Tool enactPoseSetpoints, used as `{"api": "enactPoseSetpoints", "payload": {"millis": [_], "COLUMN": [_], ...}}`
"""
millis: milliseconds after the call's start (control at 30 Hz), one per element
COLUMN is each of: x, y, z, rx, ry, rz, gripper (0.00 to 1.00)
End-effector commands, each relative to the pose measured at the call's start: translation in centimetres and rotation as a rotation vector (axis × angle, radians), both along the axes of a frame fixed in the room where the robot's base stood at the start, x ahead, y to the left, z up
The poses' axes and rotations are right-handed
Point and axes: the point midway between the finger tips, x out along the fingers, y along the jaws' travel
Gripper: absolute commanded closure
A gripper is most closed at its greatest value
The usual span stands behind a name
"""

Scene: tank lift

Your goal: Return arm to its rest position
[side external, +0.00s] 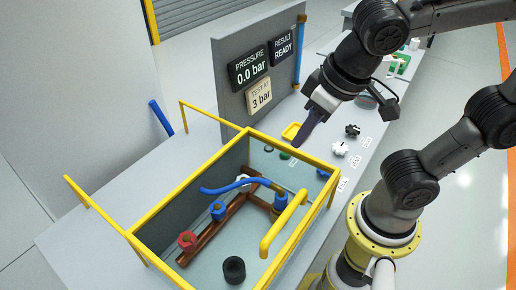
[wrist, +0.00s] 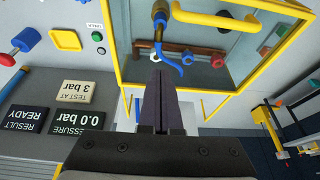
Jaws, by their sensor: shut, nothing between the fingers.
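My gripper (side external: 301,141) hangs over the bench, between the display panel and the yellow-framed tank, pointing down. In the wrist view its dark fingers (wrist: 160,78) are together with nothing between them. A black round piece (side external: 234,269) lies on the tank floor. The same pipe shows in the wrist view (wrist: 203,51).
A grey panel (side external: 232,109) carries displays reading 0.0 bar (side external: 249,70), READY (side external: 283,48) and TEST AT 3 bar (side external: 259,95). A yellow tray (side external: 291,131), a black knob (side external: 352,130) and a white knob (side external: 340,149) sit near my gripper. Yellow rails (side external: 210,115) flank the tank.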

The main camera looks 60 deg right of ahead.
Motion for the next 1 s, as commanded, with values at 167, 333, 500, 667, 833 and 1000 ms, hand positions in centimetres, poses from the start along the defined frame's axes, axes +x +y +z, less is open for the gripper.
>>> {"api": "enactPoseSetpoints", "payload": {"millis": [167, 333, 500, 667, 833, 1000], "x": [-0.2, -1.5, -2.8, -3.2, -3.1, -3.1], "y": [-5.1, -8.1, -9.5, -9.0, -8.9, -8.9], "z": [0.5, 0.4, -0.1, -0.7, -0.8, -0.8], "rx": [0.045, 0.054, 0.037, 0.01, -0.014, -0.014], "ry": [-0.039, -0.08, -0.12, -0.129, -0.132, -0.132], "rz": [-0.203, -0.264, -0.23, -0.109, -0.035, -0.035], "gripper": [1.0, 1.0, 1.0, 1.0, 1.0, 1.0]}}
